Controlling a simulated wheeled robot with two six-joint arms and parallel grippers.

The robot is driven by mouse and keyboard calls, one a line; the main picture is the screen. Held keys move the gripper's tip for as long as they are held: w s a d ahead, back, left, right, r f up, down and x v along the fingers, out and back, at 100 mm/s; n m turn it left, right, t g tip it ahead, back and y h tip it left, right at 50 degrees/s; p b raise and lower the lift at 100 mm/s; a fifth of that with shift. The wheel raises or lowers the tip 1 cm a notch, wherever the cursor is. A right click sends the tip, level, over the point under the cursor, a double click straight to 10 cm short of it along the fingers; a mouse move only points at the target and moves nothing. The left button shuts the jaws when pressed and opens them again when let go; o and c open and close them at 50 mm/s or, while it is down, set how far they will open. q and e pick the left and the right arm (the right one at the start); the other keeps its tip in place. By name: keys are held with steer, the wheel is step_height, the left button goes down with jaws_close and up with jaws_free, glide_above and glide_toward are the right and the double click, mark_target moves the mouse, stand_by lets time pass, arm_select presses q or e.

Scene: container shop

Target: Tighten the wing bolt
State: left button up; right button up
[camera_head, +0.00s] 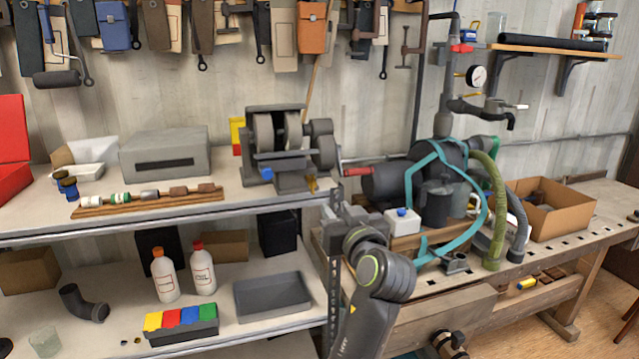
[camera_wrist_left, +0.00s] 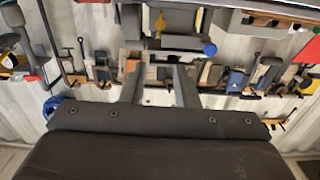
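A grey bench grinder (camera_head: 290,140) stands on the upper shelf. At its base are a blue round knob (camera_head: 266,173) and a small yellow part (camera_head: 311,184), which may be the wing bolt; its shape is too small to tell. In the left wrist view a blue knob (camera_wrist_left: 210,48) and a yellow part (camera_wrist_left: 199,18) show at the top, beyond the fingers. My left gripper (camera_head: 337,192) is just right of the grinder, near the shelf's right end. In the left wrist view its two fingers (camera_wrist_left: 160,85) are apart with nothing between them. My right gripper is out of view.
A wooden rack with small parts (camera_head: 150,201) and a grey box (camera_head: 165,155) stand left of the grinder. A pump with teal straps (camera_head: 430,175) and a red-handled part (camera_head: 362,170) are close on the right. Tools hang on the wall behind.

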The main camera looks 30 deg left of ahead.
mark_target(314, 176)
arm_select(q)
steer(key=shift+p+x, duration=3.2)
steer(key=shift+x, duration=5.5)
steer(key=shift+r, duration=0.1)
steer(key=c, duration=0.5)
jaws_close()
